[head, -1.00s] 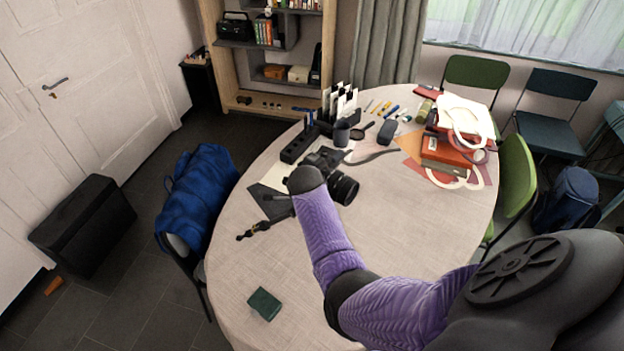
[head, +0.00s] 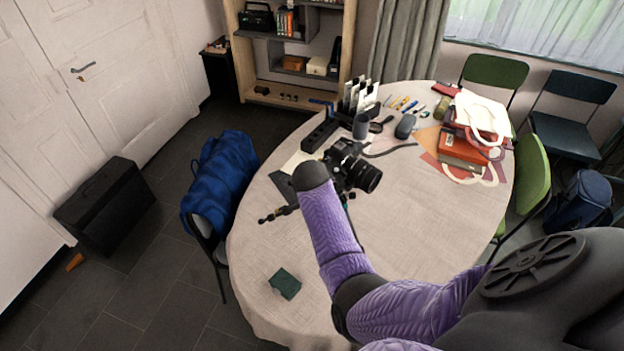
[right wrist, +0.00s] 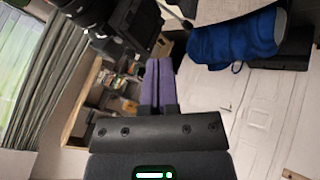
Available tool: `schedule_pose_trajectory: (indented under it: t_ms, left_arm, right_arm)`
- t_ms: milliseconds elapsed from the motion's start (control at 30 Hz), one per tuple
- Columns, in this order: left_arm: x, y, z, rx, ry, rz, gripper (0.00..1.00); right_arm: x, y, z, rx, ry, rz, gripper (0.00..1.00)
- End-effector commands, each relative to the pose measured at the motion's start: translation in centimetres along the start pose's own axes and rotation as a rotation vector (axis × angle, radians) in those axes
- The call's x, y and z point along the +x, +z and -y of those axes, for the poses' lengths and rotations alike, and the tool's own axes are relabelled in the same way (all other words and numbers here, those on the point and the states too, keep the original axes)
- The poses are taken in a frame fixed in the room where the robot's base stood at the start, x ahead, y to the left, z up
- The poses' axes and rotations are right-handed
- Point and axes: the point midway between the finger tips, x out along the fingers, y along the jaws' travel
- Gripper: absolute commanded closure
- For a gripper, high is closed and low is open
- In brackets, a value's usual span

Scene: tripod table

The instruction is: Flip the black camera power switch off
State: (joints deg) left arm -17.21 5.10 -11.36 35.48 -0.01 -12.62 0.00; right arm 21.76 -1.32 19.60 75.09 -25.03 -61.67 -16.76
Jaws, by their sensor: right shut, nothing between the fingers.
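The black camera (head: 347,163) sits on the round table, its lens pointing to the lower right. A strap trails from its right side. Its power switch is too small to make out. My right arm reaches over the table, and its dark wrist end covers the area just left of and in front of the camera in the head view. My right gripper (right wrist: 158,66) shows in the right wrist view with its two purple fingers together and nothing between them. A black object, likely the camera (right wrist: 130,22), is beyond the fingertips there; I cannot tell whether they touch. My left gripper is not in view.
The table's front right is clear.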

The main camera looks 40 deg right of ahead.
Motion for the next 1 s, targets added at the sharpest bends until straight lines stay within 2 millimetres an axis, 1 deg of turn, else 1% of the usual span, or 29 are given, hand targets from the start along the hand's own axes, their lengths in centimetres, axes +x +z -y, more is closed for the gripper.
schedule_pose_trajectory:
  t_ms: [33,133,200,300,400,533,900,967,1000]
  left_arm:
    - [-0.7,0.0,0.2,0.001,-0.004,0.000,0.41]
    - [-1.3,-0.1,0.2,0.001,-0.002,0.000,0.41]
    - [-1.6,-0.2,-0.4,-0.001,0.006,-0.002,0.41]
    - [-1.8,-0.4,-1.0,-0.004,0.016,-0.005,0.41]
    - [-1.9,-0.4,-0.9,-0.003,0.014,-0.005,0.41]
    - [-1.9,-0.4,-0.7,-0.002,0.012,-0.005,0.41]
    - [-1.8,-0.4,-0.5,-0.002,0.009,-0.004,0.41]
    - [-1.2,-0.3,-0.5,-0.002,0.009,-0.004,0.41]
    - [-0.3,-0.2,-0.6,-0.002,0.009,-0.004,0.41]
  right_arm:
    - [-1.3,-0.1,-0.3,0.001,0.002,-0.002,1.00]
    - [-3.4,0.0,-0.3,0.001,0.002,-0.002,1.00]
    - [-4.6,0.1,-0.3,0.001,0.001,-0.001,1.00]
    - [-6.0,0.2,-0.3,0.001,0.002,-0.002,1.00]
    - [-6.8,0.2,-0.3,0.000,0.000,-0.001,1.00]
    - [-7.1,0.3,-0.3,0.000,0.000,0.001,1.00]
    - [-7.0,0.3,-0.3,0.000,0.001,0.001,1.00]
    - [-6.2,0.8,0.3,-0.009,-0.005,0.002,1.00]
    - [-4.9,1.6,1.4,-0.024,-0.014,0.004,1.00]
